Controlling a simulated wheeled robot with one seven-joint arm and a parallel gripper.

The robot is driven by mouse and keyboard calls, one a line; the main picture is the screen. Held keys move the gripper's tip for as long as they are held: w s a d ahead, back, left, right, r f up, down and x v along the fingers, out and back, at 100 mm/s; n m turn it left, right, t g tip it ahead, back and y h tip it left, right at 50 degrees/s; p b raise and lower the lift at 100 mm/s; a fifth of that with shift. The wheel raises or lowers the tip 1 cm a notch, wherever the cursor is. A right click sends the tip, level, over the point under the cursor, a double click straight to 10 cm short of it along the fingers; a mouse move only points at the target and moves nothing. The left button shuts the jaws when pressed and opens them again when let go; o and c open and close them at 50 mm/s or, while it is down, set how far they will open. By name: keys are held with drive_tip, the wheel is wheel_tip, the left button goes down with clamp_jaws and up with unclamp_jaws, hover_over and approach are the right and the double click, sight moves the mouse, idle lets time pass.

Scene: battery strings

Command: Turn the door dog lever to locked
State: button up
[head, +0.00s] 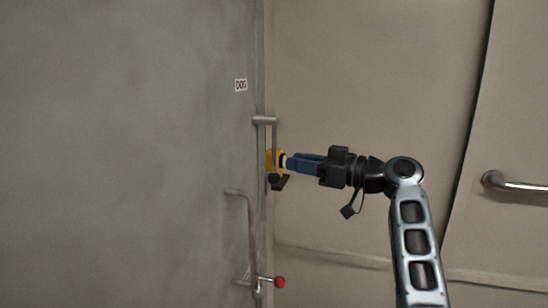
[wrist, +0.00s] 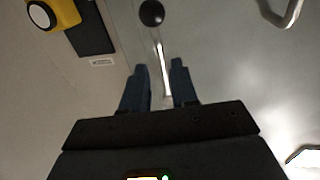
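The dog lever (head: 275,145) is a thin metal rod hanging down from a hub (head: 264,120) at the grey door's right edge, below a "DOG" label (head: 240,85). A black ball knob (head: 273,179) ends it, and this knob also shows at the top of the wrist view (wrist: 151,13). My gripper (head: 287,163) points left at the rod's lower part, just above knob height. In the wrist view its two blue fingers (wrist: 159,66) are apart. The rod shows in the gap between them, with space on both sides. I cannot tell how deep it sits between them.
A yellow box (wrist: 58,12) with a white round face and a black part is on the wall near the lever. A vertical door handle (head: 251,235) and a red-knobbed lever (head: 279,282) are lower down. A wall rail (head: 515,186) is at right.

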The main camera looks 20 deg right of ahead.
sight(274, 172)
drive_tip(key=p+x, duration=0.1)
drive_tip(key=x, duration=0.5)
drive_tip(key=shift+w+a+p, duration=0.3)
drive_tip(key=shift+w, duration=0.1)
clamp_jaws()
